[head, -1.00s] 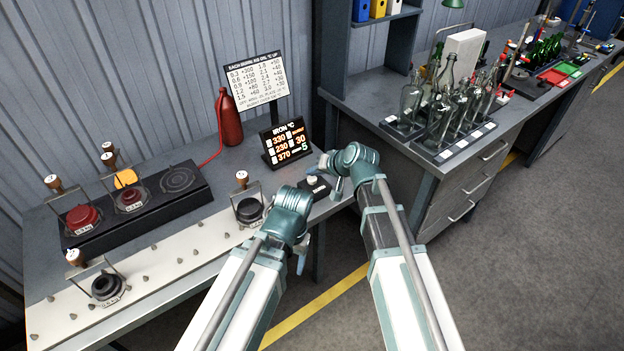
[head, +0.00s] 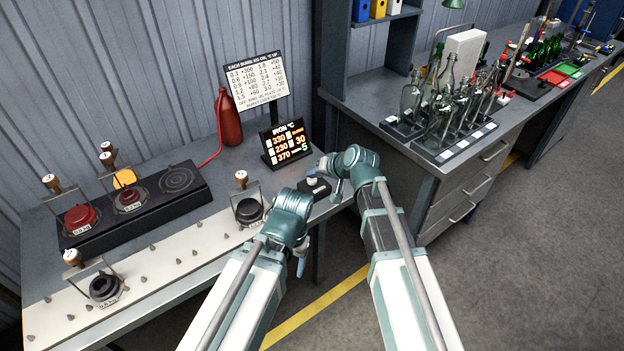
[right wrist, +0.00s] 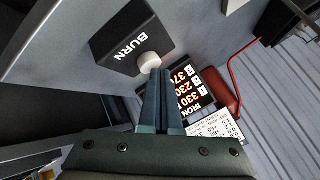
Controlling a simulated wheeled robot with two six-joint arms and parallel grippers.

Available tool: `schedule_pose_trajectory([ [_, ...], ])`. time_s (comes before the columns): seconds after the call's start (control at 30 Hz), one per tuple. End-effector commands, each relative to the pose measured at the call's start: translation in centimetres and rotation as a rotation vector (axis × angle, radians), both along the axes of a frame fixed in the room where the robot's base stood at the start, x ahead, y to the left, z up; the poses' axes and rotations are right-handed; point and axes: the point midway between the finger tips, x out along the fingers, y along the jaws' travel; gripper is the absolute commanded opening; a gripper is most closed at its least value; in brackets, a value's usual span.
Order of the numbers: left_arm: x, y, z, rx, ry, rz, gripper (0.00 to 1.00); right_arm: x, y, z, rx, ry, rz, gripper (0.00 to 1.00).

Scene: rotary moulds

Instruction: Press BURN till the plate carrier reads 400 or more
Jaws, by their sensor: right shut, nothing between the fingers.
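The BURN button is a pale round knob on a dark box (head: 318,190) near the table's right front edge. In the right wrist view the white knob (right wrist: 149,62) sits beside the word BURN. My right gripper (head: 337,189) is shut and empty beside the box; its tips (right wrist: 162,72) are close to the knob, and contact cannot be told. The black display (head: 286,143) headed IRON °C reads 330, 230 and 370, with 30 and a green 5 at right; its small labels are unclear. My left gripper (head: 301,266) hangs at the table's front edge, its jaw opening unclear.
A chart (head: 255,80) and a red bottle (head: 229,118) stand behind. Red irons (head: 80,217) sit on a black burner block (head: 190,205) at left. Dark irons (head: 249,210) stand on a pale strip. Glass bottles (head: 440,110) crowd the right bench.

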Motion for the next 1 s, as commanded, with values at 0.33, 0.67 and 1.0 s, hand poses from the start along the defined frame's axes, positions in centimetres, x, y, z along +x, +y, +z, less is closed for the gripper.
schedule_pose_trajectory([
  [0.33,0.0,0.0,-0.3,0.000,0.000,0.000,0.68,0.0,0.0,-0.3,0.000,0.001,0.001,0.00],
  [0.67,0.0,0.0,0.1,0.000,0.000,0.000,0.68,0.0,0.0,0.1,0.000,0.001,0.001,0.00],
  [1.0,0.0,0.0,1.5,0.000,0.000,0.000,0.68,0.0,0.0,1.5,0.000,0.001,0.001,0.00],
])
